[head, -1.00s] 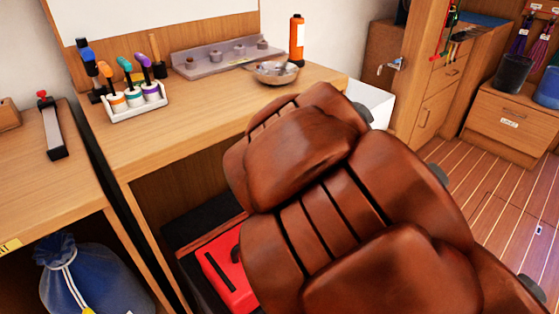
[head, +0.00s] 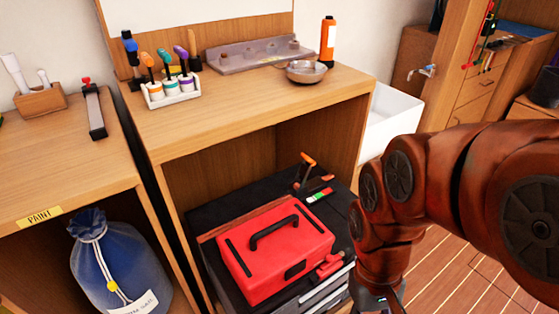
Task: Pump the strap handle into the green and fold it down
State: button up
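The strap handle (head: 307,162) is a dark lever with an orange tip. It stands raised and tilted at the back of the black-topped unit, behind the red toolbox. A small gauge strip (head: 320,196) with green, white and red parts lies beside its base. I cannot make out a pointer on it. My arm comes in from the right and bends down. Only a small grey part of my gripper (head: 381,301) shows at the bottom edge, in front of the unit and apart from the handle. Its fingers are out of frame.
A red toolbox (head: 275,252) with a black handle fills much of the unit's top, under the wooden bench (head: 250,112). A red tool (head: 331,266) lies at its front right. A blue sack (head: 115,262) stands left.

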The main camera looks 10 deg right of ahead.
aim_at(304, 170)
jog(key=u, duration=2.1)
jog(key=k, duration=0.85)
jog(key=z, duration=0.55)
jog(key=i, duration=0.5)
jog(key=z, duration=0.05)
